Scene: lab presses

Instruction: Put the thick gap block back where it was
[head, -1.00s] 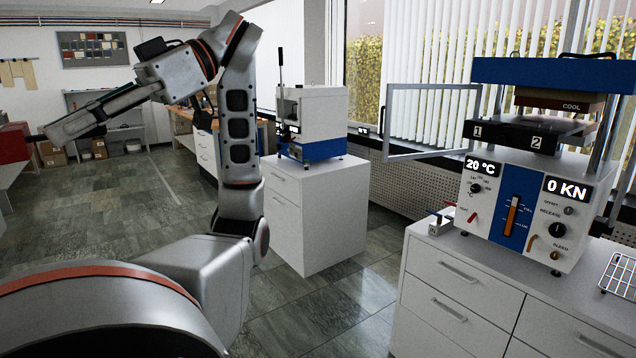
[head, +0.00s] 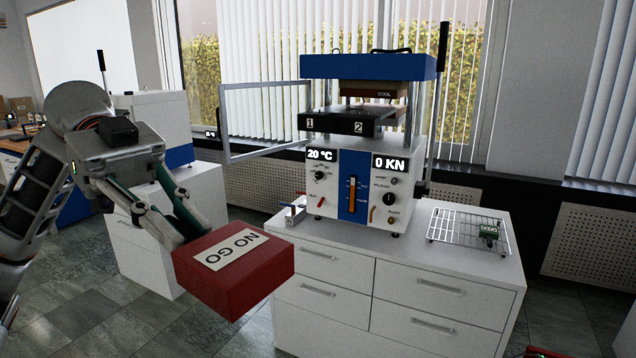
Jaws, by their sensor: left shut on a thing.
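A red block with a white "NO GO" label (head: 262,278), which I take for the thick gap block, is held in the air in front of the cabinet. My left gripper (head: 188,232) is shut on its back left edge, and the fingertips are partly hidden by the block. The label faces up. The press (head: 350,185) stands behind it on the white cabinet, its display reading 20 °C and 0 KN. My right gripper is not seen.
A wire rack (head: 462,250) with a small green device (head: 488,230) lies right of the press. A small metal fixture (head: 291,212) sits left of it. An open clear guard door (head: 262,118) juts left. The cabinet top (head: 440,272) is bare at its front.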

